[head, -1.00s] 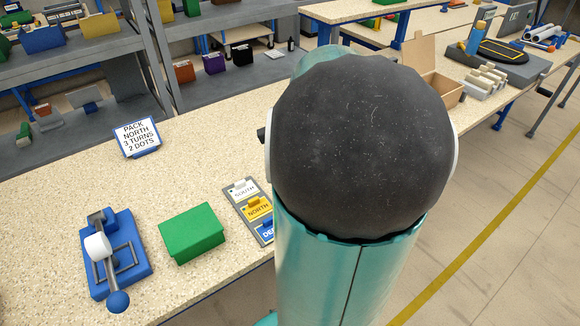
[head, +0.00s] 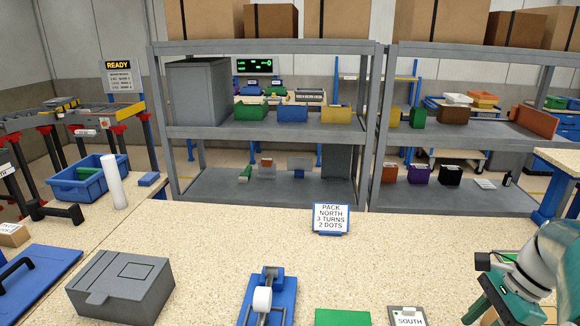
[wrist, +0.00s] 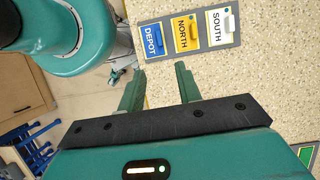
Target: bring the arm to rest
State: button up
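My gripper (wrist: 160,72) is open in the wrist view, its two teal fingers apart with nothing between them. Past the fingertips lies a grey board (wrist: 192,50) with DEPOT, NORTH and SOUTH labels on the speckled worktop. The fingers appear apart from the board. In the head view my teal and white arm (head: 545,270) is folded at the lower right corner, partly cut off by the frame. The SOUTH end of the label board (head: 407,318) shows at the bottom edge.
The worktop holds a grey box (head: 121,287), a blue tape dispenser (head: 268,300), a green box (head: 343,317) and a PACK NORTH sign (head: 330,217). A blue bin (head: 88,180) and white roll (head: 113,184) stand left. Shelves stand behind. The middle worktop is clear.

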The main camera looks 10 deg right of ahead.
jog(key=w+a+r+n+t+h, duration=0.1)
jog(key=a+r+n+t+h, duration=0.1)
jog(key=a+n, duration=0.8)
jog(key=a+r+n+t+h, duration=0.2)
jog(key=a+n, duration=0.9)
jog(key=a, duration=0.4)
jog(key=shift+w+a+t, duration=0.3)
jog(key=shift+w, duration=0.05)
jog(key=shift+d, duration=0.1)
